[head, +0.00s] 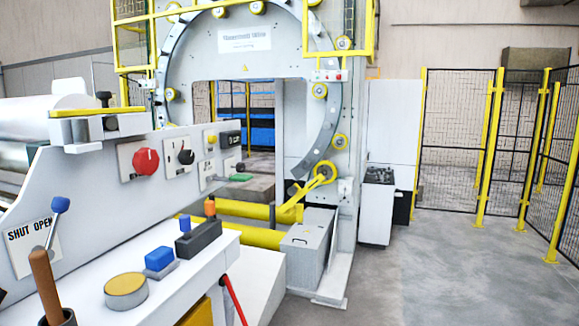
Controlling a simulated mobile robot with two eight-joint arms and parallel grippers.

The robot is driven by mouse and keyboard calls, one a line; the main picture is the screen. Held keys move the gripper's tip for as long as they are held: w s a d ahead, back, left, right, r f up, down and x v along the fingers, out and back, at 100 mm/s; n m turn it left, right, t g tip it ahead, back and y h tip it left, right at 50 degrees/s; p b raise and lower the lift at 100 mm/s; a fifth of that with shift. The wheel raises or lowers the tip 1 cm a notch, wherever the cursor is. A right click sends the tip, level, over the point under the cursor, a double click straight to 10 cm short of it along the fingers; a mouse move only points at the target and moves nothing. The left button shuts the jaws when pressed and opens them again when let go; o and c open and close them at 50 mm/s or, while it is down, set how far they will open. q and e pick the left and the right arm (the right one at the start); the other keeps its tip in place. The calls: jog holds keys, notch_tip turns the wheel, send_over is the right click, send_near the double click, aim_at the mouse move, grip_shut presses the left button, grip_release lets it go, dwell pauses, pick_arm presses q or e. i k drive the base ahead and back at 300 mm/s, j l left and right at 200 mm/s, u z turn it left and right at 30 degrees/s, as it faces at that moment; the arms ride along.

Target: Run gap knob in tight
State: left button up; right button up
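No label in the head view names a gap knob, so I cannot tell for certain which part it is. A black knob (104,99) stands upright on the white bracket (106,126) with a yellow top strip, beside the large pale roller (45,118) at the left. Another black rotary knob (185,157) sits on a white plate on the slanted control panel (95,190), right of a red mushroom button (146,161). How tight either knob is cannot be seen. Neither of my grippers is in view.
A blue-ball lever (60,205) rises by a "SHUT OPEN" plate; a wooden handle (43,285) stands in front. The white ledge carries a yellow round button (126,287) and blue block (159,258). The wrapping ring (330,110) stands behind. Floor (440,270) at right is clear.

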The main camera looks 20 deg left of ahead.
aim_at(240, 168)
jog(key=i+l, duration=0.15)
jog(key=i, duration=0.3)
jog(key=i+l, duration=0.2)
jog(key=i, duration=0.25)
jog(key=i+l+u, duration=0.1)
jog(key=i, duration=0.35)
